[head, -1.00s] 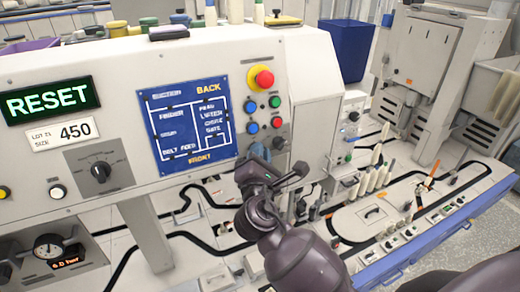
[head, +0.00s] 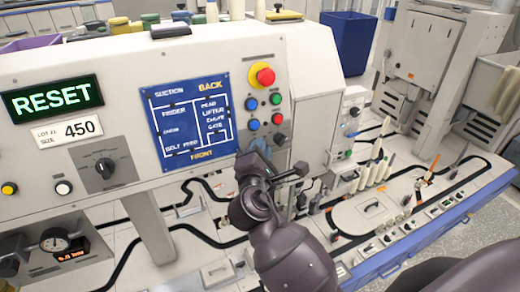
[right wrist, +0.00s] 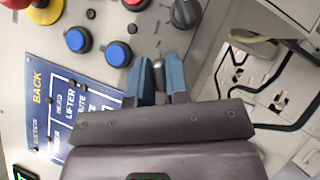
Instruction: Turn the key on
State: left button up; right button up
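My right gripper (head: 262,148) is at the lower right of the machine's sloped control panel (head: 125,75), below the buttons. In the right wrist view its two blue fingers (right wrist: 160,76) stand close together, with a small grey metallic piece (right wrist: 158,72) filling the narrow gap; it looks like the key. The fingertips hide its front end and where it meets the panel. In the head view the gripper and wrist cover this spot. My left gripper is not in view.
A red emergency button (head: 265,76), blue, green and red buttons and a black knob (head: 280,139) sit just above the gripper. The knob also shows in the right wrist view (right wrist: 185,12). A green RESET display (head: 52,97) is at left. A track table (head: 350,235) lies at right.

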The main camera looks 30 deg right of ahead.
jog(key=o, duration=0.4)
jog(key=shift+c, duration=0.2)
jog(key=r+b+v, duration=0.1)
jog(key=v, duration=0.9)
jog(key=shift+s+a+f+b, duration=0.25)
jog(key=shift+s+f+b, duration=0.15)
jog(key=shift+f, duration=0.15)
jog(key=shift+w, duration=0.1)
